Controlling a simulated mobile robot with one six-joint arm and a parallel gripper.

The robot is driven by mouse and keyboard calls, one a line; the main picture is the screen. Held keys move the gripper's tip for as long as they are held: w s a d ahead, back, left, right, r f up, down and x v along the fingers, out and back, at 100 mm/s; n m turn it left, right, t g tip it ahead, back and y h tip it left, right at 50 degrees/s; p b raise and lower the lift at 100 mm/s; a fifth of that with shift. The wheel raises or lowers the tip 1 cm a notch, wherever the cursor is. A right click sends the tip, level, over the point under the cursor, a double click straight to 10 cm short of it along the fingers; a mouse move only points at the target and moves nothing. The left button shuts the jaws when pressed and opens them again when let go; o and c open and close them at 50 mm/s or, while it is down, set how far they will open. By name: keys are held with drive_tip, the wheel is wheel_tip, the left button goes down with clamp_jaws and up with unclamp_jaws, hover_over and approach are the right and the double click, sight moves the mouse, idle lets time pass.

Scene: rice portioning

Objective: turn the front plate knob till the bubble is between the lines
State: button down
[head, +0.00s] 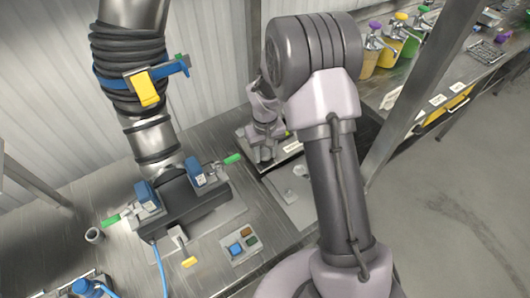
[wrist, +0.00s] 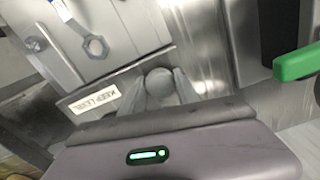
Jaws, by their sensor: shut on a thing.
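The front plate knob (wrist: 158,80) is a grey round knob at the plate's front edge in the wrist view. My gripper (wrist: 160,90) is shut on it, one finger on each side. Beside it is a white label (wrist: 95,98) that reads KEEP LEVEL, upside down. The metal plate (wrist: 125,22) fills the upper left, with a ring-ended fitting on it. A bluish strip at the top left edge is cut off; I cannot make out a bubble or lines. In the head view my gripper (head: 262,153) is small beside the plate, and the knob is not clear.
A black block (head: 195,200) with blue clamps and green handles stands left of my gripper, under a pipe with black bellows (head: 128,65). A button box (head: 240,245) lies in front. A metal post (head: 415,85) rises to the right, before a bench with pump bottles (head: 390,45).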

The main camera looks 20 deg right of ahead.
drive_tip(key=m+b, duration=0.2)
drive_tip(key=m, duration=0.3)
drive_tip(key=shift+f+m, duration=0.1)
drive_tip(key=shift+m, duration=0.3)
drive_tip(key=m+b, duration=0.2)
drive_tip(key=m, duration=0.4)
drive_tip(key=shift+b, duration=0.3)
idle(0.4)
drive_tip(key=c, duration=0.9)
unclamp_jaws()
drive_tip(key=shift+r, duration=0.2)
